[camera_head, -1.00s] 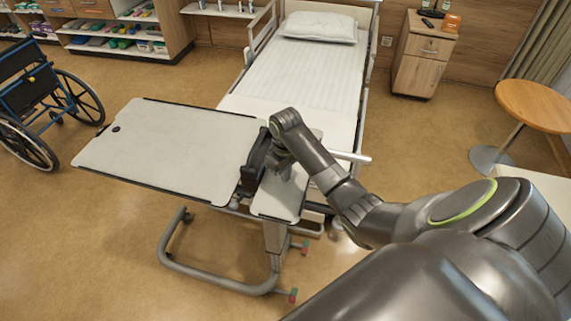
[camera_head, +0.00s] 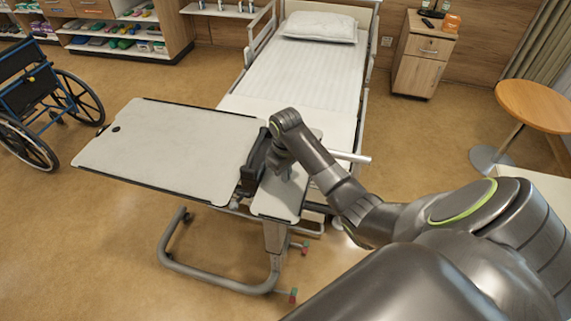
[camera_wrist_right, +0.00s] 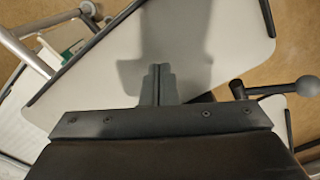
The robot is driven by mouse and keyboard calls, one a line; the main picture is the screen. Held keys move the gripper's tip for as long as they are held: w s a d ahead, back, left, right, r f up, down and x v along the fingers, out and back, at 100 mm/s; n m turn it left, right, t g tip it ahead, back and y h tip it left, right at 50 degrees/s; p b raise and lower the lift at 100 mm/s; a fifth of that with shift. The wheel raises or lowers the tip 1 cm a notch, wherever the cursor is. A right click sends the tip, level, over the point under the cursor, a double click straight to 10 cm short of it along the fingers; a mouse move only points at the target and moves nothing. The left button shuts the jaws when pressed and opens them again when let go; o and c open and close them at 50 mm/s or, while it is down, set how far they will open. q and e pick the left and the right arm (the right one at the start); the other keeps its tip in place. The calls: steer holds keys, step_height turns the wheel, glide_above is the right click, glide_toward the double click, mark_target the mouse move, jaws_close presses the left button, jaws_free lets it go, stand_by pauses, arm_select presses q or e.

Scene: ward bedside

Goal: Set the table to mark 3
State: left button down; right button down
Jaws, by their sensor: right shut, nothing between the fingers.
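The overbed table has a large pale top (camera_head: 165,150) with dark edge strips and a small dark round spot near its left corner. A smaller pale side top (camera_head: 278,203) is at its right, partly behind my right arm. My right gripper (camera_head: 256,165) is over the large top's right edge. In the right wrist view its fingers (camera_wrist_right: 159,80) are shut and empty, in front of the pale top (camera_wrist_right: 205,45). I cannot tell whether they touch it. A dark lever with a ball knob (camera_wrist_right: 307,85) shows at the right there. No numbered marks are legible. My left gripper is out of view.
The bed (camera_head: 300,75) stands behind the table. The table's wheeled base (camera_head: 215,280) has red and green tipped ends. A wheelchair (camera_head: 45,105) is at left, a bedside cabinet (camera_head: 422,60) at back right, a round wooden table (camera_head: 538,103) at right. Floor is clear at front left.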

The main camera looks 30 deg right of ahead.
mark_target(286, 185)
steer(key=shift+s+f+b, duration=0.15)
steer(key=shift+f+b, duration=0.55)
steer(key=shift+f, duration=0.95)
step_height(286, 185, down, 10)
steer(key=b, duration=0.4)
steer(key=shift+r+b, duration=0.15)
steer(key=shift+b, duration=0.2)
steer(key=shift+r, duration=0.1)
step_height(286, 185, up, 7)
steer(key=p, duration=0.7)
steer(key=shift+w+r, duration=0.15)
steer(key=shift+w, duration=0.05)
steer(key=shift+r, duration=0.9)
